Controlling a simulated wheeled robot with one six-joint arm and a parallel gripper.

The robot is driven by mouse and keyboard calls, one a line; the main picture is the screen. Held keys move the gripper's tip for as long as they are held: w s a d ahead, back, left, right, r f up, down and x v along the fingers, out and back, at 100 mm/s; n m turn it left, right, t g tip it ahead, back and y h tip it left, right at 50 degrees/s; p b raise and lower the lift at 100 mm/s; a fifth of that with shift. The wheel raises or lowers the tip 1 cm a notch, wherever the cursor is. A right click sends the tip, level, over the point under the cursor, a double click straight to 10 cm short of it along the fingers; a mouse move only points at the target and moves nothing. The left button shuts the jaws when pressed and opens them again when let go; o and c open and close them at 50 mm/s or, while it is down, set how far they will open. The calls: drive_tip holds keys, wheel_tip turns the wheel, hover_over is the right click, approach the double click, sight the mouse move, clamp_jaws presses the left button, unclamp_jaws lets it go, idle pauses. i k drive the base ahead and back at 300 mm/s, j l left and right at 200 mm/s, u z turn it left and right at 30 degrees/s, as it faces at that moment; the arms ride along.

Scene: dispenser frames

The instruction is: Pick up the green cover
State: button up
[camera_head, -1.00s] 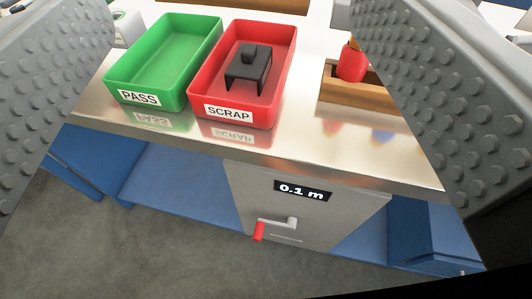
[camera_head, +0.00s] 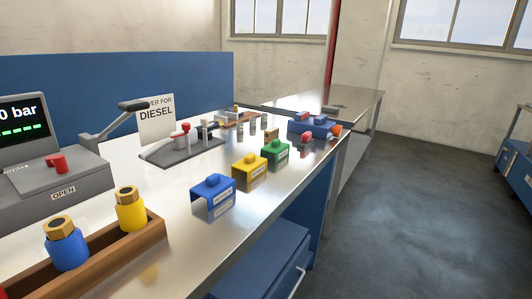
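The green cover (camera_head: 275,153) is a small box-like piece with a knob on top and a pale label on its front. It stands upright on the steel bench top (camera_head: 185,222), near its right edge, around the middle of the picture. It is the farthest of a row of three, behind a yellow cover (camera_head: 250,169) and a blue cover (camera_head: 213,188). Small gaps show between them. My gripper does not show in the present view, so its opening and contents cannot be seen.
A wooden rack (camera_head: 118,247) holds a blue and a yellow capped bottle at the near left. A gauge box (camera_head: 40,168) stands behind it. A clamp fixture (camera_head: 183,147) and a blue device (camera_head: 311,125) stand farther back. Open floor (camera_head: 430,200) lies right of the bench.

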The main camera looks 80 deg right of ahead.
sight(281, 150)
drive_tip(key=z, duration=2.05)
